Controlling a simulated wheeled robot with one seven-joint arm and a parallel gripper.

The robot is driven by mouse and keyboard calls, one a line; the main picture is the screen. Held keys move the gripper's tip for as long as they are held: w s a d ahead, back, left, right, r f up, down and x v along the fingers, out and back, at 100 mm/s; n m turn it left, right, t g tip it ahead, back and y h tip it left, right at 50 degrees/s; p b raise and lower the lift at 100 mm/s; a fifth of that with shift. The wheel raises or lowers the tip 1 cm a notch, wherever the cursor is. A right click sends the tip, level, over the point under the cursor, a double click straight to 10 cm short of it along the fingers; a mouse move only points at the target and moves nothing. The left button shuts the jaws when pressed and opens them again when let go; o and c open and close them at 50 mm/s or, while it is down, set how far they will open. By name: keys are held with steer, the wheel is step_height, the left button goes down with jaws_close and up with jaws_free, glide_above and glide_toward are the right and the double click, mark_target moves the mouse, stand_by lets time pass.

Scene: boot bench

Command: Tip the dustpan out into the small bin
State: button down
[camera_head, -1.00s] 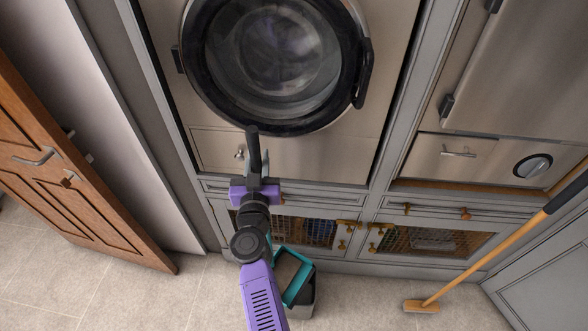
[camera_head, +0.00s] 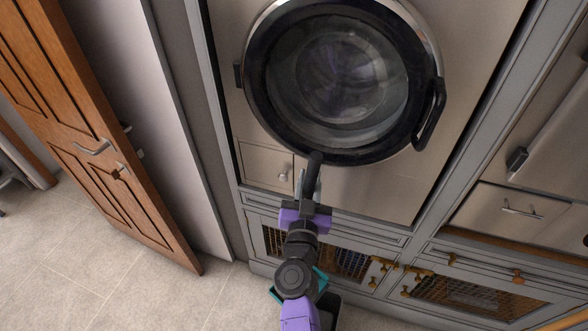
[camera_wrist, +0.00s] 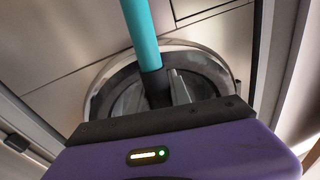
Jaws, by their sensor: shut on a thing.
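My gripper (camera_head: 310,188) is shut on the black upper grip of the dustpan (camera_head: 315,170), in front of the round door. In the wrist view the dustpan's teal pole (camera_wrist: 142,35) runs from its black end at my gripper (camera_wrist: 158,95) to the top edge. In the head view teal edges of the pan show low down on both sides of my arm, which hides most of it. The small bin (camera_head: 328,307), dark, shows partly behind my arm at the bottom. I cannot tell whether the pan touches the bin, or what it holds.
The round-doored machine (camera_head: 340,75) stands straight ahead, above low cabinets with mesh fronts (camera_head: 480,297). A wooden door (camera_head: 100,130) stands at the left. Bare tiled floor (camera_head: 140,290) lies at the lower left. A drawer front with a handle (camera_head: 520,210) is at the right.

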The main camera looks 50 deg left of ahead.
steer(key=w+d+f+m+t+b, duration=0.1)
steer(key=w+d+m+b, duration=0.1)
steer(key=d+b, duration=0.85)
steer(key=w+d+f+m+t+b, duration=0.2)
steer(key=d+b, duration=0.3)
steer(key=d, duration=1.1)
steer(key=w+d+f+m+t+b, duration=0.1)
steer(key=d+f+m+b, duration=0.1)
steer(key=d+f+b, duration=0.4)
steer(key=w+d+f+m+t+h+b, duration=0.1)
steer(key=d+f+b, duration=0.5)
steer(key=d+b, duration=0.8)
steer(key=w+d+f+m+t+b, duration=0.1)
steer(key=w+d+f+m+b, duration=0.2)
steer(key=d+b, duration=0.7)
steer(key=shift+f+m+t+b, duration=0.4)
steer(key=shift+f+m+b, duration=0.8)
steer(key=shift+f+b, duration=0.45)
steer(key=shift+r, duration=0.1)
